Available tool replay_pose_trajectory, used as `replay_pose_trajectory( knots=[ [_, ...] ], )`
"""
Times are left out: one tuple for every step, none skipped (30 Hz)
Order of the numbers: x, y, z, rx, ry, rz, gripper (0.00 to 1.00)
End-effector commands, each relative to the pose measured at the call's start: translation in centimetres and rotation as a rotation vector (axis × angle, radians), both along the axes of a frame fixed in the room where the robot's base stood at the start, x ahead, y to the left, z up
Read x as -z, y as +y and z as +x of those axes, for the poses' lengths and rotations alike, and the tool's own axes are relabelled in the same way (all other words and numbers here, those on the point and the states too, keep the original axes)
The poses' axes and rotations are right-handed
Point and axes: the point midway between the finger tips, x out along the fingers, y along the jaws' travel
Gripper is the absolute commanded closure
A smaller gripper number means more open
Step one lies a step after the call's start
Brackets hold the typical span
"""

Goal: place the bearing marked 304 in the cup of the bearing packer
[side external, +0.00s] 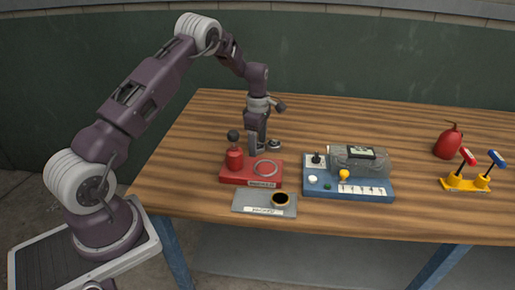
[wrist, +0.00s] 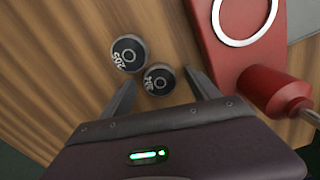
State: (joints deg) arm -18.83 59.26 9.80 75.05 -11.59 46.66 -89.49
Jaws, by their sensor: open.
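In the wrist view, one bearing (wrist: 128,53) reads 205. The other (wrist: 158,79) has a partly turned mark that looks like 304. My gripper (wrist: 160,80) is open, with its fingers on either side of the 304 bearing; I cannot tell whether they touch it. In the side view my gripper (side external: 256,150) points down behind the red bearing packer (side external: 237,176), with one bearing (side external: 274,145) visible beside it. The packer's cup is a pale ring (side external: 265,168); it also shows in the wrist view (wrist: 270,32), empty.
The packer's red cylinder (side external: 234,158) with a dark knob stands left of the cup. A grey plate (side external: 247,202) with a dark round recess lies in front. A blue-based instrument (side external: 320,185), a red can (side external: 447,146) and a yellow stand (side external: 455,184) are to the right.

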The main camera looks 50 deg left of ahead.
Motion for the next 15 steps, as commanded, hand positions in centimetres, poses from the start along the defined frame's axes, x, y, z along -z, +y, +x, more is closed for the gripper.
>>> replay_pose_trajectory(
  knots=[
    [0.01, 0.01, 0.01, 0.000, 0.000, 0.000, 0.30],
    [-0.01, 0.01, 0.01, 0.000, 0.000, 0.000, 0.30],
    [-0.02, 0.01, 0.01, 0.000, 0.000, 0.000, 0.30],
    [-0.03, 0.01, 0.01, 0.000, 0.000, 0.000, 0.30],
    [-0.04, 0.01, 0.00, 0.000, 0.000, 0.000, 0.34],
    [-0.04, 0.01, 0.00, 0.000, 0.000, 0.000, 0.41],
    [-0.05, 0.01, 0.01, 0.000, 0.000, 0.000, 0.47],
    [-0.05, 0.01, 0.01, 0.000, 0.000, 0.000, 0.53],
    [-0.06, 0.01, 0.00, 0.000, 0.000, 0.000, 0.61],
    [-0.06, 0.01, 0.01, 0.000, 0.000, 0.000, 0.67],
    [-0.07, 0.01, 0.00, 0.000, 0.000, 0.000, 0.73],
    [-0.07, 0.01, 0.00, 0.000, 0.000, 0.000, 0.81],
    [-0.08, 0.01, 0.01, 0.000, 0.000, 0.000, 0.87],
    [-0.08, 0.01, 0.01, 0.000, 0.000, 0.000, 0.92],
    [-0.08, 0.01, 0.01, 0.000, 0.000, 0.000, 1.00]
  ],
)
